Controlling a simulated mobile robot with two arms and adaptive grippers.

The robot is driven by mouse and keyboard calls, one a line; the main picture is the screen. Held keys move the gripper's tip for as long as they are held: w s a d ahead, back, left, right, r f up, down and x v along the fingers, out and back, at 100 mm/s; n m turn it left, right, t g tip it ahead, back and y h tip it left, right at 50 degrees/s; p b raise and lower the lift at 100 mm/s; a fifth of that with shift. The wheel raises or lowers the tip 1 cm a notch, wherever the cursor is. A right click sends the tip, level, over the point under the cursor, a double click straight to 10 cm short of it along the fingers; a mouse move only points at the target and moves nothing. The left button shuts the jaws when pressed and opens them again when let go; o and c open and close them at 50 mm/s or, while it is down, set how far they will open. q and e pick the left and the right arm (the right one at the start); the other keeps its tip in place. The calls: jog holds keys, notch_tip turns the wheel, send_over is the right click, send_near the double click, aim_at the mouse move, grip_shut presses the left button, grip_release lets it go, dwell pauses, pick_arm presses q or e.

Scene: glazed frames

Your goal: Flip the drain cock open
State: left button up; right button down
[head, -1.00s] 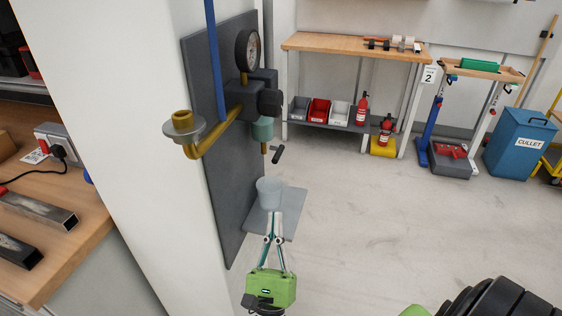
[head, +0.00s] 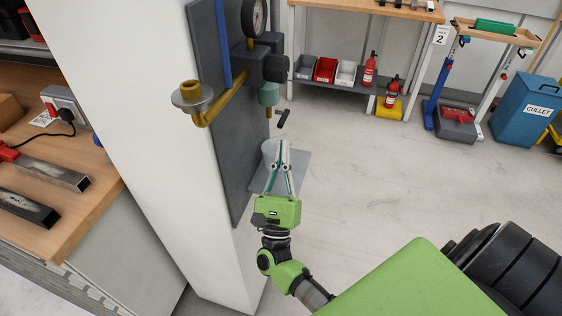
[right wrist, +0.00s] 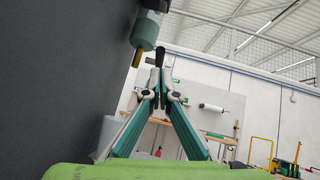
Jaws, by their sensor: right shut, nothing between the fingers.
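The drain cock's black lever (head: 283,118) slants out below the grey-green filter bowl (head: 268,95) on the dark panel, beside the brass outlet (head: 269,113). My right gripper (head: 284,144) is shut and empty, pointing up from below, with its tips a little under the lever in the head view. In the right wrist view the lever (right wrist: 160,56) stands just above the fingertips (right wrist: 160,76), with the bowl (right wrist: 146,30) and brass outlet (right wrist: 138,57) to the upper left. Whether the tips touch the lever is unclear. My left gripper is not in view.
A translucent cup (head: 268,152) stands on a grey shelf (head: 296,172) behind the fingers. The panel (head: 232,150) is close on the left, with a brass pipe (head: 222,103) and a black knob (head: 275,68) above.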

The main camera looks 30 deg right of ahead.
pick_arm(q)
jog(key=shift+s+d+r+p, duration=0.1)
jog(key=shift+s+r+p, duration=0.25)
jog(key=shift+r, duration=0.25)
pick_arm(e)
jog(key=x, duration=0.3)
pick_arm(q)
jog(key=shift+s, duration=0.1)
